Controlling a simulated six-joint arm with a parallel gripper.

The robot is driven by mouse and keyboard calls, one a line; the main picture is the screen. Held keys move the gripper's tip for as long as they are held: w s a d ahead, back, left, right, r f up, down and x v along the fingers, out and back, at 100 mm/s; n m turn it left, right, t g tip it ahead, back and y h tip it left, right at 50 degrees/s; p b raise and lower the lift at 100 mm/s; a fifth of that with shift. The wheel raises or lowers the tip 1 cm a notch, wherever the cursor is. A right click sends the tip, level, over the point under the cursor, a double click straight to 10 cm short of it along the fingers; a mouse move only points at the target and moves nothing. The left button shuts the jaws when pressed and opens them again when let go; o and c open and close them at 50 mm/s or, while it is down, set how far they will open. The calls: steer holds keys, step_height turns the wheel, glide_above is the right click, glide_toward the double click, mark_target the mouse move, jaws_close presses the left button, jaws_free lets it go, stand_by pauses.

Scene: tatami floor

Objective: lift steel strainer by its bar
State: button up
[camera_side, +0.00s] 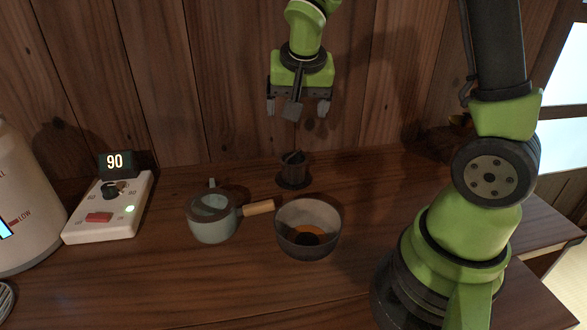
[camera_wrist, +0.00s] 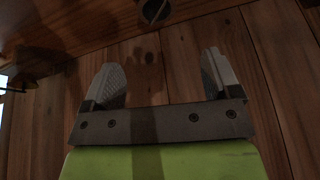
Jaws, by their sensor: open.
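The steel strainer (camera_side: 293,170) appears in the side view as a small dark cup with a bar across its top, standing upright on the wooden counter. It shows in the wrist view as a dark round shape (camera_wrist: 155,10) at the top edge, partly cut off. My gripper (camera_side: 297,108) hangs above the strainer with its fingers pointing down, open and empty. In the wrist view, the two fingers of my gripper (camera_wrist: 162,78) are spread wide apart with nothing between them. The strainer's bar is too small and dark to make out in detail.
A grey bowl (camera_side: 308,212) with orange and dark contents stands in front of the strainer. A small pale pot (camera_side: 211,230) with a wooden handle is left of it. A control box (camera_side: 111,207) reading 90 and a white tank (camera_side: 25,190) stand farther left. A wooden wall (camera_side: 200,80) rises behind.

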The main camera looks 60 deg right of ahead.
steer(key=m+g, duration=0.1)
glide_toward(293, 159)
steer(key=f, duration=0.1)
steer(key=s+a+f, duration=0.1)
steer(key=shift+a+f+h, duration=0.25)
steer(key=shift+a+h, duration=0.05)
steer(key=x, duration=0.5)
steer(key=shift+w+d+f, duration=0.15)
steer(key=shift+d+f, duration=0.05)
steer(key=shift+f, duration=0.1)
steer(key=c, duration=0.7)
